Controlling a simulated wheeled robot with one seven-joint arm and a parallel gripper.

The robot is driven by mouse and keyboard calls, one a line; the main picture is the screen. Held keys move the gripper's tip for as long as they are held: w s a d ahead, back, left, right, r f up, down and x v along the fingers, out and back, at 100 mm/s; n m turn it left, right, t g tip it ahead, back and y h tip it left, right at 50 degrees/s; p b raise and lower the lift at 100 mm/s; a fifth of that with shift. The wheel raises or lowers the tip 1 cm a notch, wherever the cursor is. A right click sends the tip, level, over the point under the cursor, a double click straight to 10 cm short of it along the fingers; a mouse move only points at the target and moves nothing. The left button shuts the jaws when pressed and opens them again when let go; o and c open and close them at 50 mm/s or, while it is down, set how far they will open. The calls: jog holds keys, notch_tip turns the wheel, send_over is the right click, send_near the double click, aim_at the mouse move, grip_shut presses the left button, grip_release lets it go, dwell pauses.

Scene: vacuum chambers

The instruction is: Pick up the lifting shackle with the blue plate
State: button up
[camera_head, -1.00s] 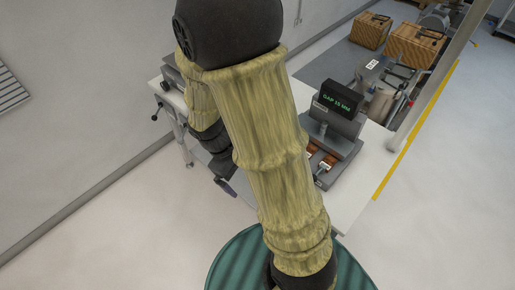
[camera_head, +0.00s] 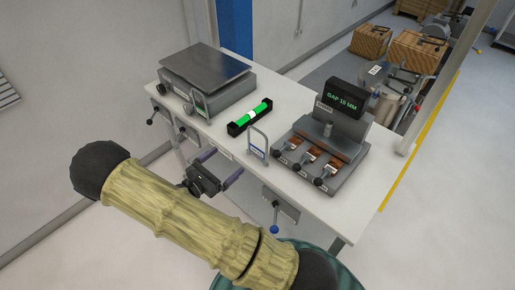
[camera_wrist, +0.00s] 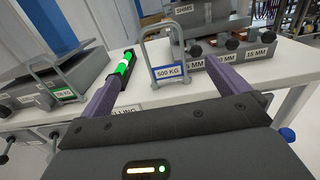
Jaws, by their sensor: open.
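The lifting shackle with the blue plate (camera_head: 257,146) stands upright near the front edge of the white table. In the wrist view it is a grey loop whose blue-edged plate (camera_wrist: 168,72) reads 500 KG. My gripper (camera_head: 221,165) is open and empty, in front of the table edge and to the left of this shackle. In the wrist view the shackle shows between my two purple fingers (camera_wrist: 161,66), beyond their tips and apart from them. Another shackle, with a green plate (camera_head: 201,106), stands at the left by the grey scale.
A green level-like bar in a black holder (camera_head: 250,117) lies behind the shackle. The grey scale (camera_head: 207,78) fills the table's left end. Drawers with knobs (camera_head: 281,206) hang under the front edge.

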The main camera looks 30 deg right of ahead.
jog(key=p+x, duration=0.3)
jog(key=x, duration=0.9)
jog(key=shift+d, duration=0.15)
jog(key=p+x, duration=0.1)
jog(key=x, duration=0.1)
jog(key=p+x, duration=0.1)
jog(key=x, duration=0.2)
jog(key=shift+d+f, duration=0.1)
jog(key=shift+f, duration=0.1)
jog(key=c, duration=1.1)
